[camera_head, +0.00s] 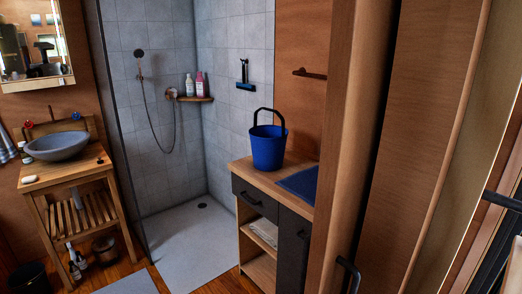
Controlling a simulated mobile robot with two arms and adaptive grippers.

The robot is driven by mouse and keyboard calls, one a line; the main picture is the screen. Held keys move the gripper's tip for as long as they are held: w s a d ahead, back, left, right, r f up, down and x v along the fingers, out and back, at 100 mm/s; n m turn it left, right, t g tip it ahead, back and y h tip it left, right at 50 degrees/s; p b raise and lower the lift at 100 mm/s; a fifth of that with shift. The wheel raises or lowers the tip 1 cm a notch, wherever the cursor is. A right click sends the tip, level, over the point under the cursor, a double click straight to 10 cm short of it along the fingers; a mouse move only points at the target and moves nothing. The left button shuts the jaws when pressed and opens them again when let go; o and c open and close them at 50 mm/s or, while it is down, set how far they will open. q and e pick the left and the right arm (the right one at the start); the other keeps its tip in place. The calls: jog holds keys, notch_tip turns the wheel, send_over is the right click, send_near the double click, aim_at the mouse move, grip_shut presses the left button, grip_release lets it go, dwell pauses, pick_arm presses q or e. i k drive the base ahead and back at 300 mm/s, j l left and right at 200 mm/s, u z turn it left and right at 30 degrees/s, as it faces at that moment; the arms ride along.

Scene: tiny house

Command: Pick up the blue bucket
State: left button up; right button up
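The blue bucket (268,146) stands upright on the wooden top of a cabinet (240,168), right of the centre of the head view. Its black handle (266,112) is raised in an arch above the rim. Nothing is touching the bucket from what I can see. Neither of my grippers is in view.
A wood-panelled partition (400,130) fills the right side, close to me. A dark blue item (300,184) lies right of the bucket. A glass-edged shower (195,240) is behind. A washstand with a grey basin (58,146) stands left. A black bin (30,278) is lower left.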

aim_at(269, 142)
jog(key=i+j+z, duration=0.2)
jog(key=j, duration=0.2)
jog(key=i+j, duration=0.25)
jog(key=j, duration=0.2)
jog(key=i+j+z, duration=0.3)
jog(key=i+j, duration=0.15)
jog(key=i+j+z, duration=0.3)
jog(key=i+j, duration=0.3)
